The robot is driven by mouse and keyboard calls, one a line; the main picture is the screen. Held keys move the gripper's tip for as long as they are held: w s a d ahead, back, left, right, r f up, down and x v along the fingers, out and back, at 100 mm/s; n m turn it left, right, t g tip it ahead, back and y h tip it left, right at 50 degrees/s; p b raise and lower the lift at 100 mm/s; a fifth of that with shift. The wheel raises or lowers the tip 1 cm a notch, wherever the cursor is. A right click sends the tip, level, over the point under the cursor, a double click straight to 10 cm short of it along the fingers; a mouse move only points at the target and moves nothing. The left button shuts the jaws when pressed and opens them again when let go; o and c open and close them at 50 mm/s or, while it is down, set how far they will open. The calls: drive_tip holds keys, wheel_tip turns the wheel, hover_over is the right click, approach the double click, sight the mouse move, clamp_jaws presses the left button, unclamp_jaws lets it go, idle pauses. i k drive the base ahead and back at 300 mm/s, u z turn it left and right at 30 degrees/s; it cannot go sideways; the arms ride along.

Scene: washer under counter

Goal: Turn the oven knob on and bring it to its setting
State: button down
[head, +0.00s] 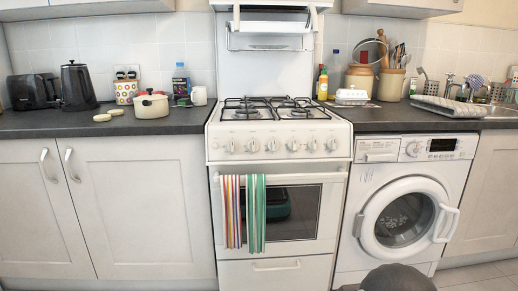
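A white freestanding cooker (280,205) stands in the middle of the head view between two counters. A row of several white knobs (272,145) runs along its front panel, below the gas hob (275,108). I cannot tell which of them is the oven knob, and their settings are too small to read. The oven door (325,177) is shut, with a dark window and a towel rail across its top. My gripper is not in view. A dark rounded shape at the bottom edge, right of centre, may be part of my own body.
Striped towels (243,213) hang from the rail at the oven door's left. A washer (405,205) with its round door shut stands to the right. Left counter (50,123) holds a pot (152,105), kettle and toaster. Right counter holds bottles, utensils and a dish rack.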

sight(293, 145)
drive_tip(key=k, duration=1.3)
drive_tip(key=u, duration=0.65)
drive_tip(key=i, duration=0.55)
drive_tip(key=u, duration=0.55)
drive_tip(key=i, duration=0.75)
drive_tip(key=z, duration=0.75)
drive_tip(key=i, duration=0.45)
drive_tip(key=z, duration=0.5)
